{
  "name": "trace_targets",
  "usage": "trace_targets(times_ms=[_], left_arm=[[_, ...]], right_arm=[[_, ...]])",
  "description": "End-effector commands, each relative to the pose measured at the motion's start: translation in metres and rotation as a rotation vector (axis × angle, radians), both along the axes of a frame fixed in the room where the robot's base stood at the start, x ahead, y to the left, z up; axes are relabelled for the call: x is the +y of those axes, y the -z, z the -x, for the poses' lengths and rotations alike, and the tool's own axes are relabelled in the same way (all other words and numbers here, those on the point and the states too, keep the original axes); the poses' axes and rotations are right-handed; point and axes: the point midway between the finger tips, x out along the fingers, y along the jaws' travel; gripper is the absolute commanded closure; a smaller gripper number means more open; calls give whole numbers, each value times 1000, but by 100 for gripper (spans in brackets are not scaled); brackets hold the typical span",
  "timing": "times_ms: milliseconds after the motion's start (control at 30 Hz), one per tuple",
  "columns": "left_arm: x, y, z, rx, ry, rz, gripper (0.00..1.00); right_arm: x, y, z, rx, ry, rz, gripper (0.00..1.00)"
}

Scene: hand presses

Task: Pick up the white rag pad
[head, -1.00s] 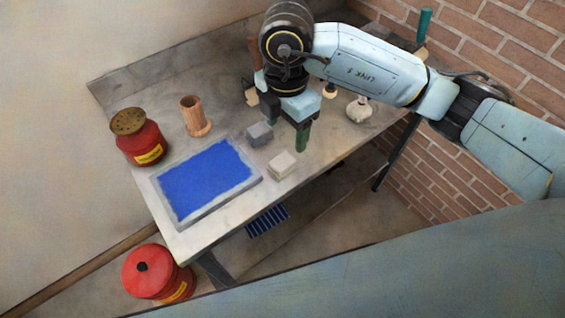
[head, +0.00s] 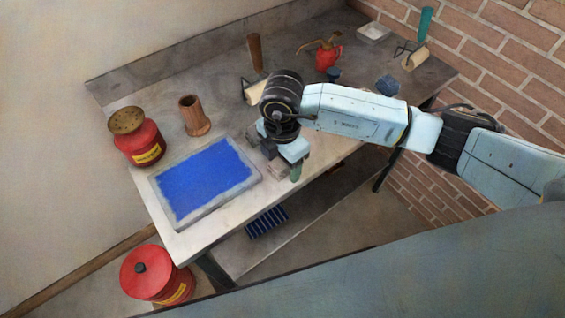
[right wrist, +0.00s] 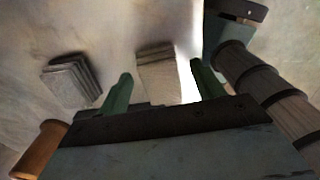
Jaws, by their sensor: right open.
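The white rag pad (head: 277,171) lies on the workbench to the right of the blue-inked slab, partly hidden by my right gripper (head: 283,163) in the head view. In the right wrist view the white rag pad (right wrist: 158,80) is a pale layered block between the two green fingers of my right gripper (right wrist: 160,70). The fingers are apart, one on each side of it in the picture; whether they touch it, I cannot tell. A grey rag pad (right wrist: 68,82) lies to the left. My left gripper is not in view.
The blue-inked slab (head: 205,180) lies left of the pads. A red can (head: 142,146) and a wooden cup (head: 194,116) stand behind it. A red oil can (head: 328,56), a roller (head: 414,58) and a white tray (head: 374,33) are at the back right.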

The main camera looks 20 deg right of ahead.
Motion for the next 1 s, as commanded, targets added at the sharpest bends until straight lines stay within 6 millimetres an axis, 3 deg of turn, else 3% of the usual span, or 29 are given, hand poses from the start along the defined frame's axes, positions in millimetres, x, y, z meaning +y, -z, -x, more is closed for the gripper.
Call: trace_targets(times_ms=[167, 533, 800, 1000], left_arm=[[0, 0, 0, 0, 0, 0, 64], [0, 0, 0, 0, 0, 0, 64], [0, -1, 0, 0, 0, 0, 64], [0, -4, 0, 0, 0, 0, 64]], right_arm=[[0, 0, 0, 0, -1, -1, 33], [0, 0, 0, 0, -1, -1, 81], [0, -4, 0, -1, -1, -1, 81], [0, -37, -1, -4, -3, -3, 81]])
